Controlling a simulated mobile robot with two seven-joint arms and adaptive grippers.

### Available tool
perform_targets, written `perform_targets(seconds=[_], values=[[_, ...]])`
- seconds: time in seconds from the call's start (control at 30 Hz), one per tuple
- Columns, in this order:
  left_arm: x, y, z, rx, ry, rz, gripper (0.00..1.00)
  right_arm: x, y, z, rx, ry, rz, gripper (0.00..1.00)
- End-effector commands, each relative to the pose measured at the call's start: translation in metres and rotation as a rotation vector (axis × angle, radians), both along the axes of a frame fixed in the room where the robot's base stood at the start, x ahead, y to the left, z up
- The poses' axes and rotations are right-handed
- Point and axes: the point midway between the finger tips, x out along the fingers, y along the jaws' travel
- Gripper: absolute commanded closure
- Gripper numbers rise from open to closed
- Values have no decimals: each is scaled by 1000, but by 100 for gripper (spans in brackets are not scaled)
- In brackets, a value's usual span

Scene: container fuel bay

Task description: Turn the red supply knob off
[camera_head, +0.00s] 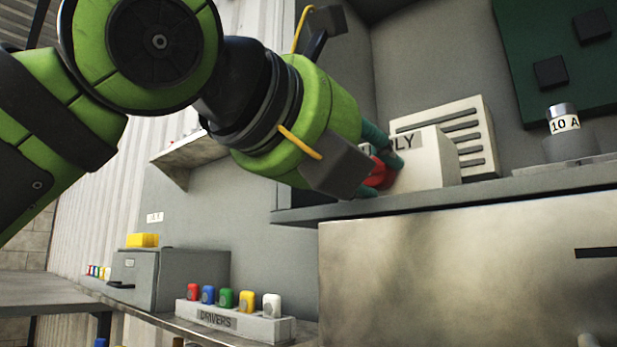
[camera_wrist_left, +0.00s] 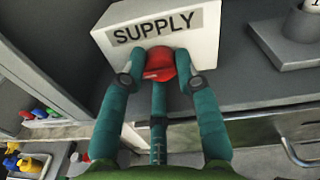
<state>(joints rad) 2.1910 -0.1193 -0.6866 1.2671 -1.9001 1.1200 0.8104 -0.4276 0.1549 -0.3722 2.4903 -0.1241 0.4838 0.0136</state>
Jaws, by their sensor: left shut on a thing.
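The red supply knob (camera_head: 378,173) sits on the front of a cream box (camera_head: 428,160) labelled SUPPLY on the shelf. In the left wrist view the red knob (camera_wrist_left: 159,64) is below the SUPPLY label on the box (camera_wrist_left: 203,45). My left gripper (camera_wrist_left: 160,75) has its teal fingers around the knob, shut on it; in the head view the gripper (camera_head: 374,165) partly hides the knob. The knob's pointer direction is hard to make out. My right gripper is in neither view.
A vented panel (camera_head: 470,135) stands behind the box. A grey cylinder marked 10 A (camera_head: 568,140) is at the right. The shelf edge (camera_head: 480,195) runs under the box. Below are a DRIVERS rack (camera_head: 235,322) with coloured handles and a grey box (camera_head: 180,275).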

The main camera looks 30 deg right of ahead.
Motion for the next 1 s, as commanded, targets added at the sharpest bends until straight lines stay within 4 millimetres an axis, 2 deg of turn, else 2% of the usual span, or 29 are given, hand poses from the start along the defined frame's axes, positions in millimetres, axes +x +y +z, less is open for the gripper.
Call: perform_targets(seconds=[0.03, 0.17, 0.2, 0.77, 0.87, 1.0], values=[[1, 3, 8, -20, -6, 3, 100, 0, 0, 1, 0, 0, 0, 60], [1, 3, 8, -21, -5, 3, 100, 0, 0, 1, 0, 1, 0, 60], [1, 3, 8, -20, -6, 3, 59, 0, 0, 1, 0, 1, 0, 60], [0, 1, 3, -4, -13, 0, 59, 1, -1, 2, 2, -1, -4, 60], [0, 1, 4, 17, -63, -1, 59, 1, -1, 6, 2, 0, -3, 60], [-1, 0, 6, 83, -220, -3, 59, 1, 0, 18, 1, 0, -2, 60]])
